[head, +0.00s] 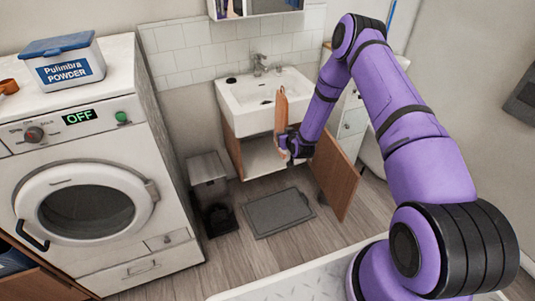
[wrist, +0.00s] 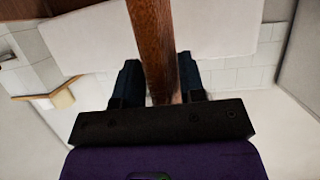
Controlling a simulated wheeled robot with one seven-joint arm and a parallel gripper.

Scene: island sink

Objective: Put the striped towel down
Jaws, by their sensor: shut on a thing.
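I see no striped towel in either view. My gripper (head: 285,142) is in front of the cabinet under the sink in the head view. In the wrist view its two dark fingers (wrist: 158,80) are on either side of a narrow brown wooden panel (wrist: 153,35), shut on it. In the head view this panel (head: 281,108) stands upright in front of the sink; it looks like a cabinet door seen nearly edge-on.
The white sink (head: 244,101) is behind the panel. A second wooden door (head: 334,176) stands open at the right of the cabinet. A grey mat (head: 278,213) lies on the floor below. A small bin (head: 208,180) and the washing machine (head: 90,150) are at left.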

